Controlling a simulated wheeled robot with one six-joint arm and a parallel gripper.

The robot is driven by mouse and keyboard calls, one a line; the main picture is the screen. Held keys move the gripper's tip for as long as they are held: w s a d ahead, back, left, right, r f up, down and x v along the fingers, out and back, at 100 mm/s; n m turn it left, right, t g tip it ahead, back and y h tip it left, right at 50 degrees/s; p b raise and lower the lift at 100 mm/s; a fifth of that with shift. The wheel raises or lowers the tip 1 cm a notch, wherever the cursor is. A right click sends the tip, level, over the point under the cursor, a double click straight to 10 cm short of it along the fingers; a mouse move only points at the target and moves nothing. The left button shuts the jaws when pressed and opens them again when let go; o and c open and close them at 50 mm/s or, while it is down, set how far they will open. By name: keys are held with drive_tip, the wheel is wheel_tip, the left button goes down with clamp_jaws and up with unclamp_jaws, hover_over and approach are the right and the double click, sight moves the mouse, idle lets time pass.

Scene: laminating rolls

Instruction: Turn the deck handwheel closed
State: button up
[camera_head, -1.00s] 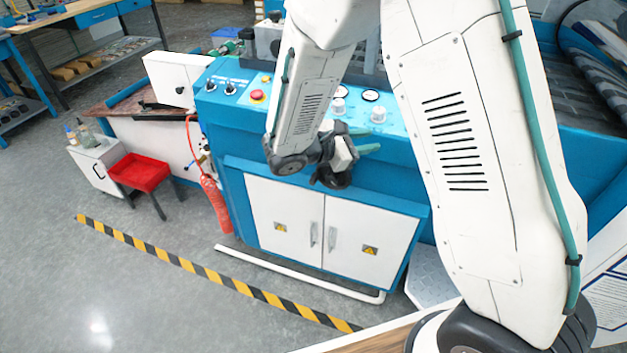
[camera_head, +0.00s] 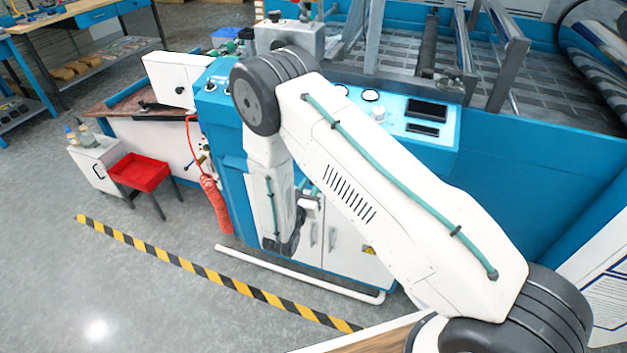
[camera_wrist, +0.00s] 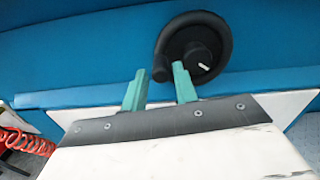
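The deck handwheel (camera_wrist: 205,48) is a black round wheel on the blue machine front, in the upper middle of the wrist view. It has a dark hub with a white mark, and a dark crank knob (camera_wrist: 161,69) at its lower left rim. My gripper (camera_wrist: 158,78) points at the panel with its two teal fingers apart. In the picture the knob shows between the fingertips; whether they touch it I cannot tell. In the head view only a little of my gripper (camera_head: 309,188) shows past my arm, and I cannot make out the handwheel there.
The blue machine (camera_head: 530,175) has a control panel (camera_head: 395,112) on top and white cabinet doors (camera_head: 345,240) below. A red coiled hose (camera_head: 214,205) hangs at its left side. A red bin (camera_head: 139,172) stands farther left.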

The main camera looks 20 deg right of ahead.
drive_tip(key=shift+x, duration=1.55)
clamp_jaws()
drive_tip(key=shift+s+d+r+m, duration=0.1)
drive_tip(key=shift+r+m, duration=0.35)
drive_tip(key=shift+m, duration=0.6)
drive_tip(key=shift+s+d+r+m, duration=0.1)
drive_tip(key=shift+r+m, duration=0.35)
drive_tip(key=shift+m, duration=0.6)
unclamp_jaws()
